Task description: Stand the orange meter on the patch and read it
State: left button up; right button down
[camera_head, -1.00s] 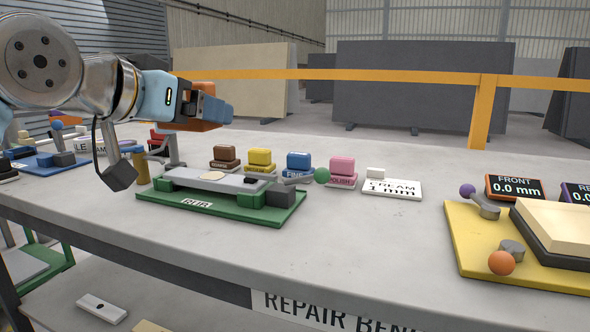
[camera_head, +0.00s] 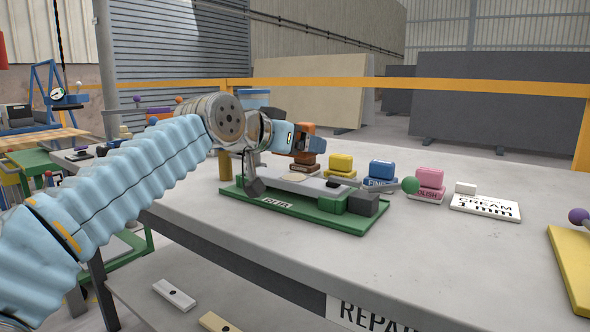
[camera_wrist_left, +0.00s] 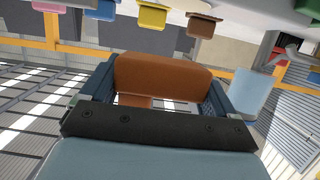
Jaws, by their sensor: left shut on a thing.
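My left gripper (camera_head: 301,146) is shut on the orange meter (camera_head: 307,130). The meter also shows as an orange-brown block between the two jaws in the left wrist view (camera_wrist_left: 163,76). In the head view the gripper and meter are above the far side of a grey slab (camera_head: 312,187) on a green base (camera_head: 320,216). The pale tan patch (camera_head: 292,178) on the slab is small and partly hard to make out. I cannot tell the exact gap between meter and slab. The meter's reading is not visible. My right gripper is out of view.
Yellow (camera_head: 340,164), blue (camera_head: 381,172) and pink (camera_head: 430,180) blocks stand behind the base. A white labelled plate (camera_head: 485,206) lies farther right. The bench front is clear.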

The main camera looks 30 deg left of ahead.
aim_at(294, 178)
pick_arm(q)
jog(key=f, duration=0.1)
jog(key=w+f+b, duration=0.1)
jog(key=a+f, duration=0.1)
jog(key=f, duration=0.1)
jog(key=shift+w+f, duration=0.1)
jog(key=shift+w, duration=0.1)
jog(key=shift+d+f, duration=0.1)
jog(key=shift+f, duration=0.2)
jog(key=shift+f+b, duration=0.1)
jog(key=shift+b, duration=0.25)
jog(key=o, duration=0.7)
jog(key=shift+f, duration=0.15)
jog(key=shift+o, duration=0.8)
jog(key=shift+r, duration=0.2)
jog(key=shift+s+r, duration=0.1)
jog(key=shift+s, duration=0.1)
jog(key=v, duration=1.1)
jog(key=shift+s, duration=0.3)
jog(key=shift+r, duration=0.1)
